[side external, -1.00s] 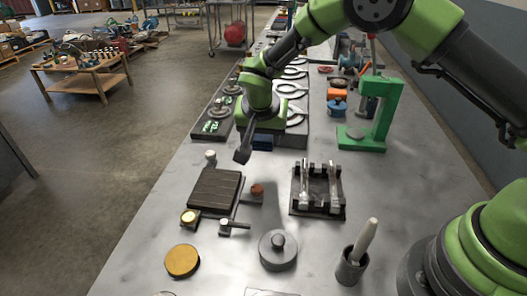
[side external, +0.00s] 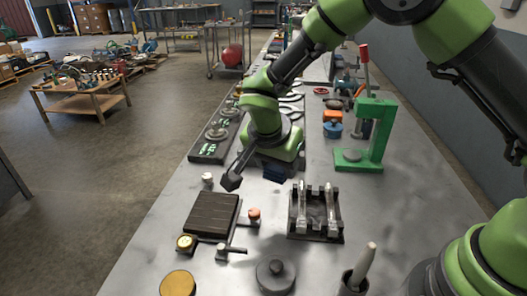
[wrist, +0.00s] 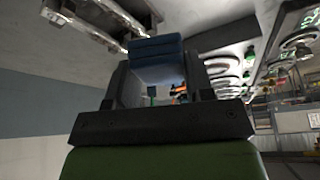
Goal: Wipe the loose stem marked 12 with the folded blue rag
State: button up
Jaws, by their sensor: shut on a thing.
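My gripper (side external: 279,162) hangs above the bench, behind and left of a black cradle (side external: 297,233). It is shut on the folded blue rag (side external: 275,174), which also shows between the jaws in the wrist view (wrist: 158,60). The rag looks clear of the bench. Two pale, shiny stem-like bars stand out in the cradle, one on the left (side external: 301,208) and one on the right (side external: 330,208). I cannot read the number 12 anywhere, so I cannot tell which piece is the stem marked 12.
A dark ribbed block (side external: 212,213) with small knobs around it lies left of the cradle. A grey round weight (side external: 275,277), a yellow disc (side external: 178,284) and a cup with a rod (side external: 354,284) stand in front. A green press (side external: 375,135) stands at the back right.

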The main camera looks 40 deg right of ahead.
aim_at(301, 220)
jog(key=s+r+m+g, duration=0.1)
jog(key=s+m+g, duration=0.1)
jog(key=s+m, duration=0.35)
jog(key=shift+n, duration=0.45)
jog(key=shift+s+d+f, duration=0.1)
jog(key=shift+s+f, duration=0.2)
jog(key=shift+f, duration=0.75)
jog(key=shift+s+d+f, duration=0.1)
jog(key=shift+s+f, duration=0.2)
jog(key=shift+f, duration=0.8)
jog(key=shift+s+f, duration=0.3)
jog(key=shift+f, duration=0.75)
jog(key=shift+w+d+f, duration=0.25)
jog(key=shift+w+f, duration=0.1)
jog(key=shift+f, duration=0.2)
jog(key=shift+c, duration=0.3)
jog(key=shift+w+d+f, duration=0.15)
jog(key=shift+w+d, duration=0.1)
jog(key=shift+d, duration=0.05)
jog(key=shift+w+d+f, duration=0.15)
jog(key=shift+w+d, duration=3.05)
jog(key=shift+s+a, duration=3.8)
jog(key=shift+a, duration=0.05)
notch_tip(301, 220, up, 8)
jog(key=shift+r, duration=0.2)
